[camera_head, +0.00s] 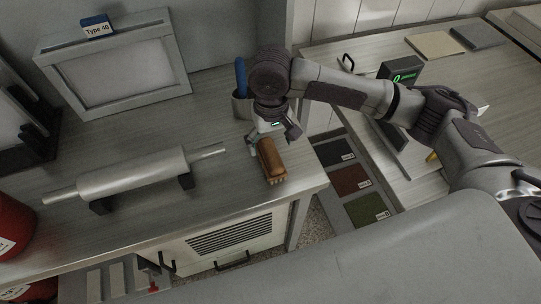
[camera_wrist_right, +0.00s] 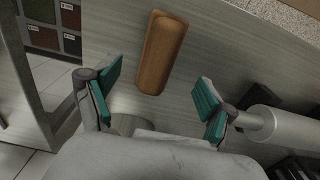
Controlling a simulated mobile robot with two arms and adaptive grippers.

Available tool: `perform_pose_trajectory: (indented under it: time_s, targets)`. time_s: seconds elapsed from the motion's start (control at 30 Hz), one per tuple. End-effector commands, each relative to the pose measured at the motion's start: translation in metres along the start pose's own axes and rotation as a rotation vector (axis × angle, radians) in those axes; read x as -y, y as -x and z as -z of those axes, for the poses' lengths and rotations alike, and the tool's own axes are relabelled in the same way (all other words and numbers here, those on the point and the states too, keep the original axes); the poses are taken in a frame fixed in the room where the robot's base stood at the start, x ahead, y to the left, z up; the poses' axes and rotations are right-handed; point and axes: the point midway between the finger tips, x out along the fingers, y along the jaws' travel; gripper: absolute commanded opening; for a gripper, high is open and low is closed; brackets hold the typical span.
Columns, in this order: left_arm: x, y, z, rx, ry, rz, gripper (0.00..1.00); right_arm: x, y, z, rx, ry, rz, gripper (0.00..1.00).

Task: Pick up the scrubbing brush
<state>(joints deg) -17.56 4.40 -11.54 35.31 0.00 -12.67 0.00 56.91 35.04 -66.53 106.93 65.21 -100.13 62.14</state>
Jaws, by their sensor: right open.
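The scrubbing brush (camera_head: 271,161) has a brown wooden back and pale bristles. It lies on the grey counter near its right front corner in the head view. In the right wrist view the brush (camera_wrist_right: 162,52) lies ahead of the fingers, its near end roughly between their lines. My right gripper (camera_head: 268,139) is right behind the brush in the head view, and its far end is partly hidden there. In the right wrist view the gripper (camera_wrist_right: 155,90) shows two teal finger pads spread wide with nothing between them. My left gripper is not in view.
A metal rolling pin (camera_head: 130,174) rests on dark stands left of the brush. A holder with a blue-handled tool (camera_head: 240,76) stands close behind my gripper. A framed screen (camera_head: 118,75) stands at the back left. The counter's front edge (camera_head: 235,210) is near.

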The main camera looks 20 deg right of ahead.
Motion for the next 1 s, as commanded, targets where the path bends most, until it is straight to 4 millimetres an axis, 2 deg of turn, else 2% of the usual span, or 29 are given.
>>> perform_pose_trajectory:
  time_s: [0.1, 0.17, 0.33, 0.47, 0.6, 0.9, 1.0]
  targets:
    - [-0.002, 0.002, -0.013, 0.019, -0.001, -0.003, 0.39, 0.0, -0.017, 0.0, 0.001, -0.002, 0.0, 0.83]
    - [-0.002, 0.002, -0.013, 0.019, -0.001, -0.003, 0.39, 0.0, -0.022, 0.0, 0.0, -0.002, 0.0, 0.83]
    - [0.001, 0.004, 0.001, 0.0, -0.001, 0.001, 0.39, -0.001, -0.034, 0.0, 0.001, -0.001, -0.001, 0.83]
    - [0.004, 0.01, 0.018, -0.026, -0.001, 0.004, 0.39, -0.002, -0.052, 0.001, 0.001, -0.001, -0.002, 0.83]
    - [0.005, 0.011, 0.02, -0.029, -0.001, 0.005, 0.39, -0.001, -0.072, 0.002, 0.0, -0.001, 0.0, 0.83]
    - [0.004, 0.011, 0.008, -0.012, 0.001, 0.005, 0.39, -0.001, -0.079, 0.002, -0.003, 0.0, 0.001, 0.83]
    - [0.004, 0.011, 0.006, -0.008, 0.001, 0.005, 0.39, -0.001, -0.079, 0.002, -0.003, 0.0, 0.001, 0.68]
